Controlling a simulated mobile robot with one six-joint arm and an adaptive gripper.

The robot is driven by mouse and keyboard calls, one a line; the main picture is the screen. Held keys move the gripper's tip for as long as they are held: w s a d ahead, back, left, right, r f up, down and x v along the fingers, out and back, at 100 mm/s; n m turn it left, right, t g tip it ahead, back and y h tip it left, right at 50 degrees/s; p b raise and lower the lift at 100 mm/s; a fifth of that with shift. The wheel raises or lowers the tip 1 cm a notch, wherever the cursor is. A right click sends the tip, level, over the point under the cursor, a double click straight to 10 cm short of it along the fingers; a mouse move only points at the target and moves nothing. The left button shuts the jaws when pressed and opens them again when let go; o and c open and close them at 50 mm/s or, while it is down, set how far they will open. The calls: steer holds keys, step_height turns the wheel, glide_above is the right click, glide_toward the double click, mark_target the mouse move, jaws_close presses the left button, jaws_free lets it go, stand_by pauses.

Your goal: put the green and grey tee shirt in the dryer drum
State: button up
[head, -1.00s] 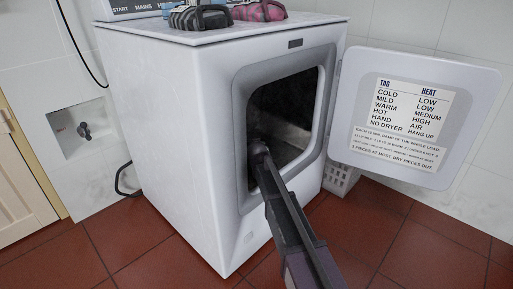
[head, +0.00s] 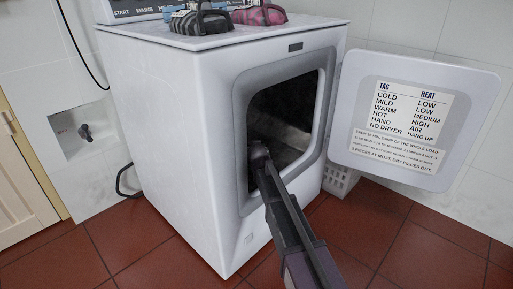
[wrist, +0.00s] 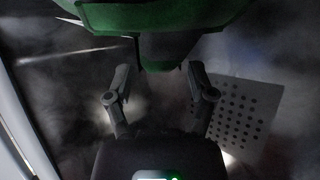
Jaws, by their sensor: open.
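The green and grey tee shirt (wrist: 165,18) shows at the top of the wrist view, with a darker grey part hanging between and just beyond my fingertips. My gripper (wrist: 159,75) is open, its two fingers spread apart, with a gap around the grey part; I cannot tell whether a finger touches it. The dryer drum (head: 283,108) is dark inside and open at the front. My arm reaches through its opening, so in the head view my gripper and the shirt are hidden inside.
The dryer door (head: 415,120) stands swung open to the right, with a tag and heat chart on it. A perforated plate (wrist: 240,115) shows at right in the wrist view. A white basket (head: 340,180) stands behind the door.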

steer(key=p+v, duration=0.1)
steer(key=v, duration=0.4)
steer(key=shift+p, duration=0.35)
stand_by(0.4)
steer(key=s+d+f, duration=0.1)
steer(key=d, duration=0.1)
steer(key=s+d+f+g+h, duration=0.1)
steer(key=s+d, duration=0.1)
steer(key=d, duration=0.1)
steer(key=s+d+f+g, duration=0.1)
steer(key=d, duration=0.2)
steer(key=shift+s+f+m+h, duration=0.2)
steer(key=shift+m+h, duration=0.1)
steer(key=shift+m, duration=0.1)
steer(key=s+d+f+g, duration=0.2)
steer(key=s+d, duration=0.4)
steer(key=s, duration=0.3)
steer(key=s+d+f+g, duration=0.2)
steer(key=s+d+g, duration=0.3)
steer(key=s, duration=0.4)
steer(key=s+d+f+g, duration=0.3)
steer(key=s+d, duration=0.3)
steer(key=s, duration=0.3)
steer(key=shift+s+d+m+g, duration=0.25)
steer(key=shift+d+m+g, duration=0.05)
steer(key=shift+d+m, duration=0.1)
